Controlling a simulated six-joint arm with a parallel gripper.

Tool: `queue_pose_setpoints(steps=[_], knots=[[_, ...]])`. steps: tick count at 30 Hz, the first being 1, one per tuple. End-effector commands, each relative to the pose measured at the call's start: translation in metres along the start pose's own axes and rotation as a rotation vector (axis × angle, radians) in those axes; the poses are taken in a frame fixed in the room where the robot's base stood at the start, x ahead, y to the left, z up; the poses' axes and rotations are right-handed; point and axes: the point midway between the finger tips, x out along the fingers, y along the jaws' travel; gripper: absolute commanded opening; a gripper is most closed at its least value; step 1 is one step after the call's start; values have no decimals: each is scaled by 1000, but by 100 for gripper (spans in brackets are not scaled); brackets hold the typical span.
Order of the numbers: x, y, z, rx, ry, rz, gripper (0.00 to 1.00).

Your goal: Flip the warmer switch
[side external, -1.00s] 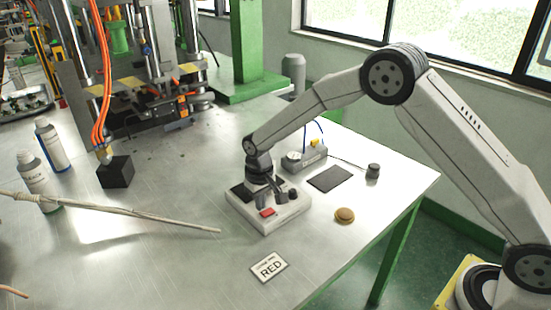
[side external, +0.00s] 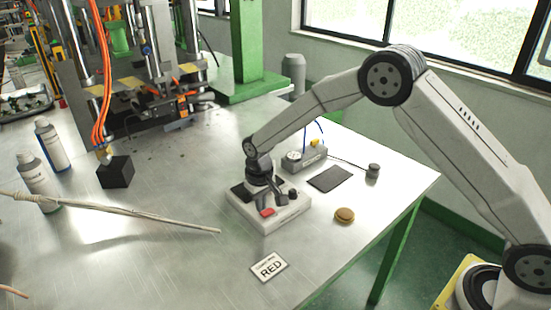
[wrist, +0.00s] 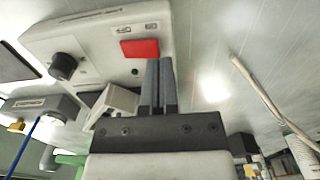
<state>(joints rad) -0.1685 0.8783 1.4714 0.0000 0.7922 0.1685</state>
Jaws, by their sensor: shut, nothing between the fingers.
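The warmer (side external: 288,218) is a low white box near the middle of the table. It has a red switch (side external: 267,212) on top and a black knob (side external: 293,194) to the right. In the wrist view, the warmer (wrist: 95,38) shows the red switch (wrist: 140,48) and the black knob (wrist: 63,66). My gripper (side external: 268,203) points down over the warmer, close to the switch. In the wrist view, my gripper (wrist: 158,62) is shut and empty, its fingertips just beside the switch's edge. Whether they touch the switch cannot be told.
A grey box (side external: 305,158) with a yellow part stands behind the warmer. A pale stick (side external: 130,211) lies to the left, with a black block (side external: 116,172) beyond.

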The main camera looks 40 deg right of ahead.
Motion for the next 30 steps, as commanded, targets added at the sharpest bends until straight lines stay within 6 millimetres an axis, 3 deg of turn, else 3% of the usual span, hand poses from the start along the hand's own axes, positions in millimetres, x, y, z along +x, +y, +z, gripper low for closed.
queue_pose_setpoints(steps=[30], knots=[[11,0,0,0,0,0,0]])
